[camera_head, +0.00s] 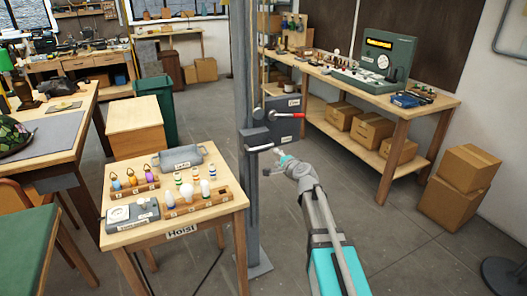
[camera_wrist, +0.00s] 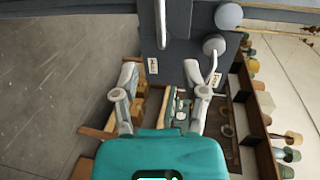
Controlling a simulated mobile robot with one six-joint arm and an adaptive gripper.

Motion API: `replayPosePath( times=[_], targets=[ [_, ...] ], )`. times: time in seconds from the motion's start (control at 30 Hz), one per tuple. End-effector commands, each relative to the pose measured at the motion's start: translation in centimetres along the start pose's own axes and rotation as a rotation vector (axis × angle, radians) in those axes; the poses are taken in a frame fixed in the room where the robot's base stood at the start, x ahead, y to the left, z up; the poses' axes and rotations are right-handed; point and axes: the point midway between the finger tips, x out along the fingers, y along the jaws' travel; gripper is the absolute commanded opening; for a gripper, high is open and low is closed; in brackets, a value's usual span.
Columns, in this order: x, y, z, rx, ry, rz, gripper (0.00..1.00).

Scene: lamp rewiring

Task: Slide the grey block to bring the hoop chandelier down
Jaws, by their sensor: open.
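A dark grey block (camera_head: 262,138) is mounted on the tall grey post (camera_head: 243,80), with a pale rod handle at its lower front. A smaller grey block (camera_head: 283,106) with a white label and a red-tipped lever (camera_head: 290,115) sits above it. My gripper (camera_head: 282,158) is just below and right of the larger block. In the wrist view my gripper (camera_wrist: 162,70) is open, with nothing seen between its fingers. Grey block surfaces (camera_wrist: 178,55) with pale handles and labels fill the top middle there, beyond the fingertips. Contact cannot be told. The hoop chandelier is not in view.
A wooden table (camera_head: 180,232) marked "Hoist" stands left of the post, holding bulbs and small parts. A workbench (camera_head: 340,80) with a green instrument (camera_head: 388,60) is behind right. Cardboard boxes (camera_head: 455,185) stand at right. Floor around my arm is clear.

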Motion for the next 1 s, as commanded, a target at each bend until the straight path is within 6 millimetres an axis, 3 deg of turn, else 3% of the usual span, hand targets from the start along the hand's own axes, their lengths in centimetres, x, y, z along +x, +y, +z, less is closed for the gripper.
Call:
replayPosePath(
  times=[0.03, 1.0],
  targets=[
    [-0.5, 0.0, 0.0, 0.001, -0.001, 0.0, 0.57],
    [9.5, 1.1, 0.2, 0.005, -0.25, 0.016, 0.57]
  ],
)
